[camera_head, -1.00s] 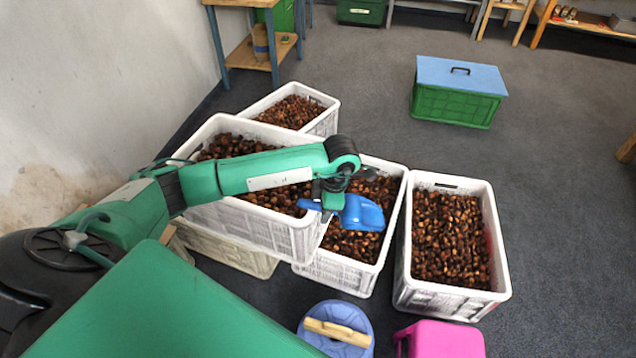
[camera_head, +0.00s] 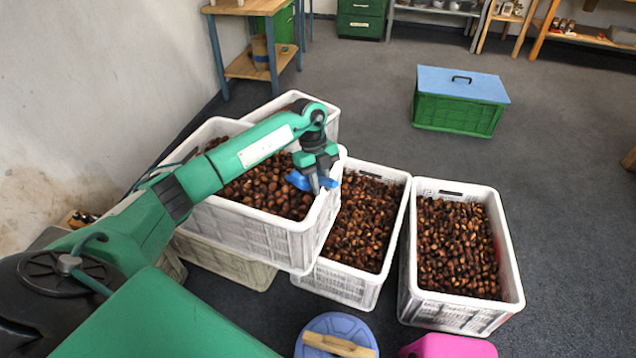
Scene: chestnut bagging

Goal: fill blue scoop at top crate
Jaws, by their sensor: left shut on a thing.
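My left gripper (camera_head: 318,186) is shut on the blue scoop (camera_head: 297,180), of which only a part shows beside the fingers. The scoop is over the right end of the top crate (camera_head: 262,240), a white crate raised on another crate and filled with brown chestnuts (camera_head: 272,190). I cannot tell whether the scoop touches the chestnuts or holds any. My left arm crosses over the top crate and hides part of it. My right gripper is not in view.
White crates of chestnuts stand to the right, a middle one (camera_head: 347,277) and a right one (camera_head: 458,315). A blue stool (camera_head: 338,325) and a pink object (camera_head: 448,346) are at the bottom. A green box with blue lid (camera_head: 462,84) stands on open floor.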

